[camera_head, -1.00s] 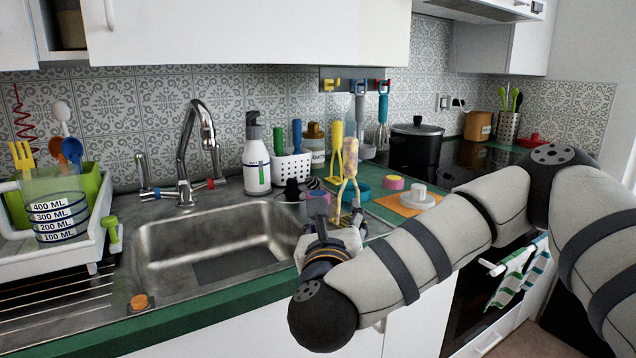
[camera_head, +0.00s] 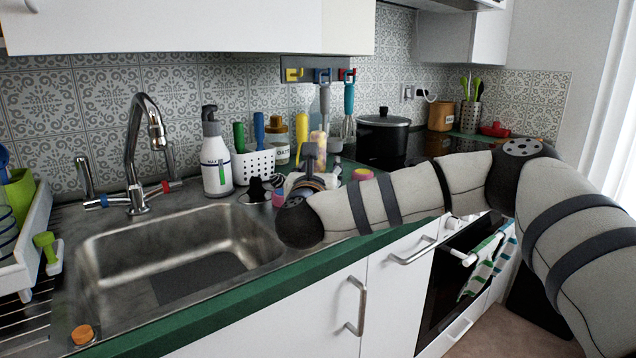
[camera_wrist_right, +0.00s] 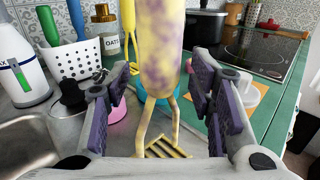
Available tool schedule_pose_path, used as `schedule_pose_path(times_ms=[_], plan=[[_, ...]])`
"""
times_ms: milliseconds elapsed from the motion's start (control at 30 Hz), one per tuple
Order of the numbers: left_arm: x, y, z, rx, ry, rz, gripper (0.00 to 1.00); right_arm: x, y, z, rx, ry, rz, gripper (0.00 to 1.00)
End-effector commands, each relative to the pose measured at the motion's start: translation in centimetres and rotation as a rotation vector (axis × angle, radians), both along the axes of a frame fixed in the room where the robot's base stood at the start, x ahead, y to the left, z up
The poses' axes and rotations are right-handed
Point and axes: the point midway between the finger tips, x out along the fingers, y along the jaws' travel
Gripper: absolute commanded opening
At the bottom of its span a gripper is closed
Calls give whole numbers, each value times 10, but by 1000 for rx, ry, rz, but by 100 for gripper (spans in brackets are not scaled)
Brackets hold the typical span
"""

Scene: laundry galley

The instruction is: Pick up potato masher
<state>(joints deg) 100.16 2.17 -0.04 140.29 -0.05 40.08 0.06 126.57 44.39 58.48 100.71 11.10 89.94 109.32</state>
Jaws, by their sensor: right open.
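The potato masher has a mottled yellow and purple handle (camera_wrist_right: 162,50), two yellow prongs and a slatted yellow head. It stands upright on the counter beside the sink; in the head view only its upper handle (camera_head: 318,146) shows above my gripper. My right gripper (camera_wrist_right: 160,78) is open, one finger on each side of the masher's handle and prongs, with visible gaps. I cannot tell how deep the handle sits between the fingers. In the head view my right gripper (camera_head: 308,172) is small and partly hidden by its own wrist. My left gripper is not in view.
A yellow utensil (camera_wrist_right: 128,28) stands close behind the masher, near a teal dish (camera_wrist_right: 180,88). A white perforated basket (camera_head: 253,166) and soap bottle (camera_head: 215,158) are to the left, beside the sink (camera_head: 180,250). A black pot (camera_head: 383,137) stands at the right.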

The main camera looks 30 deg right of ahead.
Motion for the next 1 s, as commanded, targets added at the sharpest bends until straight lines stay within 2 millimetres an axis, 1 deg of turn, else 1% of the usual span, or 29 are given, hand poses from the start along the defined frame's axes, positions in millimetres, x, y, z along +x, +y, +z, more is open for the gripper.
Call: schedule_pose_path(times_ms=[67, 167, 200, 300, 567, 667, 767, 833, 967, 1000], plan=[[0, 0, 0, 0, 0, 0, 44, 0, 0, 0, 0, 0, 0, 49], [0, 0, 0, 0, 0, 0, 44, 0, 0, 0, 0, 0, 0, 29], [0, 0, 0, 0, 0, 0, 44, 0, 0, 0, 0, 0, 0, 20], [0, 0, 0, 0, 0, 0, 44, 0, 1, 0, 0, 0, 0, 0], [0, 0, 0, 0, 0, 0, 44, 0, 1, 1, 0, -1, 0, 0], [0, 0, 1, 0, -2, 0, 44, 0, 1, 5, 1, -2, 0, 0], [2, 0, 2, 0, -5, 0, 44, 0, 1, 20, 1, -6, 0, 0], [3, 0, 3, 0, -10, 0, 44, -1, 0, 37, 3, -8, -1, 0], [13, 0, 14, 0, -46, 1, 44, -33, 5, 78, 2, -16, 1, 0], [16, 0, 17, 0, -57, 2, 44, -44, 7, 91, 2, -18, 3, 0]])
